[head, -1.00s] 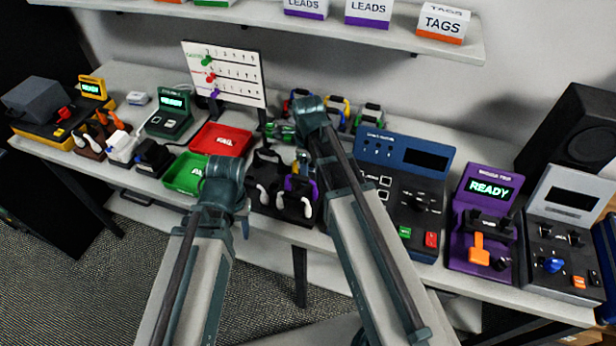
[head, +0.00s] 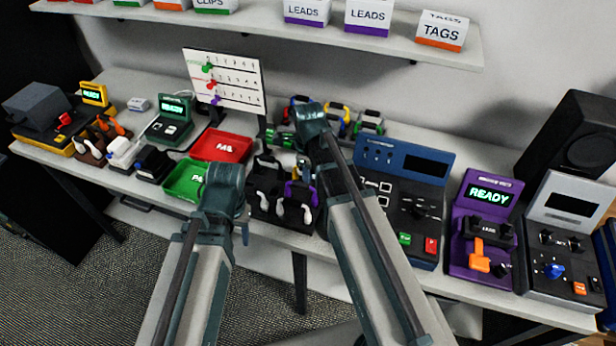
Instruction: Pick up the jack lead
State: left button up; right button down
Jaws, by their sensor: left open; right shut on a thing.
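Leads with white plugs and black bodies hang in a dark holder (head: 267,205) at the front middle of the bench. A lead with a purple part (head: 291,190) is at its right side. I cannot tell by its look which one is the jack lead. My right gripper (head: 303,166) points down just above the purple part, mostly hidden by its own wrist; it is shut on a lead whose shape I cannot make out. My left gripper (head: 243,233) is open, mostly hidden behind its wrist, left of the holder and in front of the green tray.
A red tray (head: 222,137) and a green tray (head: 171,188) lie left of the holder. A blue tester (head: 386,158), a purple tester (head: 463,230) reading READY and a grey tester (head: 545,212) stand right. Coloured-handled leads (head: 370,121) stand behind. A board (head: 250,98) with pegs is at the back.

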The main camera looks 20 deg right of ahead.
notch_tip(320, 180, up, 10)
jog(key=p, duration=1)
jog(key=shift+r+p, duration=1.45)
jog(key=shift+r, duration=0.1)
jog(key=shift+f, duration=0.15)
